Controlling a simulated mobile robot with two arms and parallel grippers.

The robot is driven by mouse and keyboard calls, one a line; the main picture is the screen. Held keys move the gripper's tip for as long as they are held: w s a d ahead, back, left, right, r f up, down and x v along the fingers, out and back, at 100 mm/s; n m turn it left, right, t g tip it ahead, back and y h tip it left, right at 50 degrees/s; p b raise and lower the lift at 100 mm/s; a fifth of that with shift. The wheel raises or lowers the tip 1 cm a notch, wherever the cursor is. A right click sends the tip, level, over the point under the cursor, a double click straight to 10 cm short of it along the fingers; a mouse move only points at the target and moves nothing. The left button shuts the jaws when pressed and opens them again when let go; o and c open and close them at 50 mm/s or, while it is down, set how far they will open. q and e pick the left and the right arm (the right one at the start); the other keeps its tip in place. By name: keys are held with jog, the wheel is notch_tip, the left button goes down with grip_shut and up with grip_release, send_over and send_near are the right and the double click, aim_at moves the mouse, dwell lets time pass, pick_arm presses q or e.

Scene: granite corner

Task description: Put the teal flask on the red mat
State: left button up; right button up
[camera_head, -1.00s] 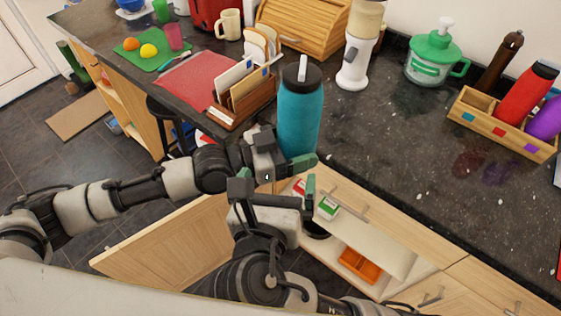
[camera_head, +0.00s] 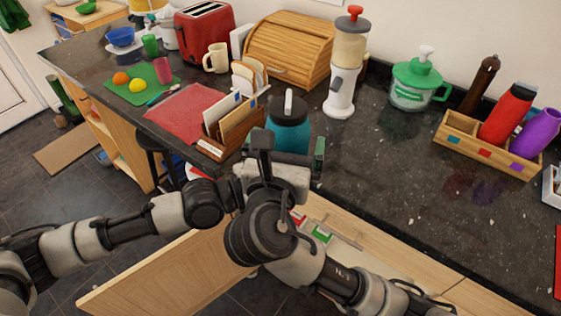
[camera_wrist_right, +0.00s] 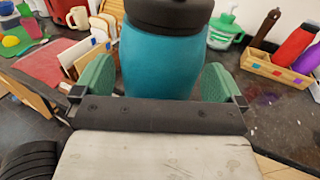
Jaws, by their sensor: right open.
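The teal flask (camera_head: 289,138) has a dark lid and is upright near the counter's front edge; its base is hidden. My right gripper (camera_head: 291,150) is open, with one finger on each side of the flask. In the right wrist view the flask (camera_wrist_right: 160,62) stands between the green fingertips (camera_wrist_right: 158,80), with a small gap on the right. My left arm reaches in behind the right gripper, which hides its jaws; I cannot tell whether they hold the flask. The red mat (camera_head: 183,112) lies flat and bare on the counter, left of the flask.
A wooden letter rack (camera_head: 222,138) stands between the flask and the mat. A green board (camera_head: 138,88) with fruit lies left of the mat. A blender-like white grinder (camera_head: 341,85) stands behind the flask. The counter right of the flask is mostly clear. A cabinet door (camera_head: 150,270) hangs open below.

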jog(key=shift+w+d, duration=0.1)
jog(key=shift+w, duration=0.5)
jog(key=c, duration=1.1)
pick_arm(q)
jog(key=o, duration=1.1)
pick_arm(e)
jog(key=shift+c, duration=0.7)
pick_arm(q)
jog(key=shift+o, duration=0.2)
jog(key=shift+a, duration=0.1)
